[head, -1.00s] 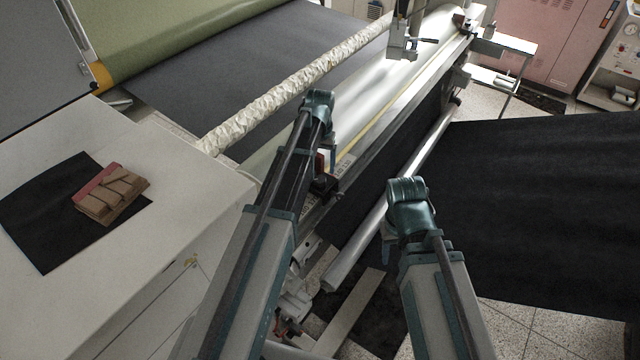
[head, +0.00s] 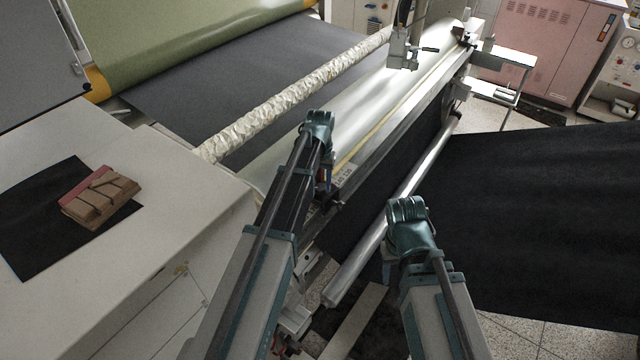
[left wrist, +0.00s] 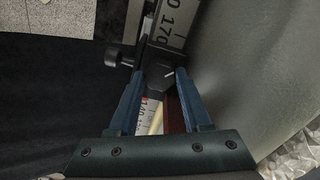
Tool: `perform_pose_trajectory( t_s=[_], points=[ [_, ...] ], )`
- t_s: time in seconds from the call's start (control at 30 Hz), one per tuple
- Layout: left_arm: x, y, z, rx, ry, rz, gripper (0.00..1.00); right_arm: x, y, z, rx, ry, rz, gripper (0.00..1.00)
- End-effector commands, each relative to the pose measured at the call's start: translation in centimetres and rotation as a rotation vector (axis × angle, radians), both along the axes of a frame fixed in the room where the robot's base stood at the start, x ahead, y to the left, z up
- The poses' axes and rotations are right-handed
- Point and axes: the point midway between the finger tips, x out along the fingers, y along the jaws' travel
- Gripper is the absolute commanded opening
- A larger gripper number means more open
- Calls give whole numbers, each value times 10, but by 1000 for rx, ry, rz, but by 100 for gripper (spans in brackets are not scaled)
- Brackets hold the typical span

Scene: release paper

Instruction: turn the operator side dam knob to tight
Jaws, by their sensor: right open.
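The operator side dam knob, a dark piece with a white pointer mark (left wrist: 168,72), shows in the left wrist view on the dark dam block beside a numbered scale. My left gripper (left wrist: 161,74) has its two blue fingers apart, with the tips on either side of the knob's near part. I cannot tell whether they touch it. In the head view my left gripper (head: 325,182) is at the near end of the long roller trough, and the arm hides most of the dam. My right gripper (head: 387,272) is open and empty, low beside the metal bar, mostly hidden behind its own wrist.
A smaller black side knob (left wrist: 114,58) sticks out left of the block. A long metal bar (head: 375,235) and a dark sheet (head: 540,210) lie to the right. A white cabinet (head: 170,215) bears brown blocks (head: 100,197). A grey roller (left wrist: 235,70) borders the dam.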

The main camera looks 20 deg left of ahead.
Motion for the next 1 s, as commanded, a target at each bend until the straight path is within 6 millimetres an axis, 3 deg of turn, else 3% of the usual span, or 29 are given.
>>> perform_pose_trajectory(
  t_s=[0.03, 0.17, 0.57, 1.0],
  points=[
    [0, 0, 0, 0, 0, 0, 20, 0, 0, 0, 0, 0, 0, 50],
    [0, 0, 0, 0, 0, 0, 0, 0, 0, 0, 0, 0, 0, 50],
    [0, 0, 0, 0, 0, 85, 0, 0, 0, 0, 0, 0, 0, 50],
    [0, 0, 0, 0, 0, 468, 0, 0, 0, 0, 0, 0, 0, 50]
  ],
)
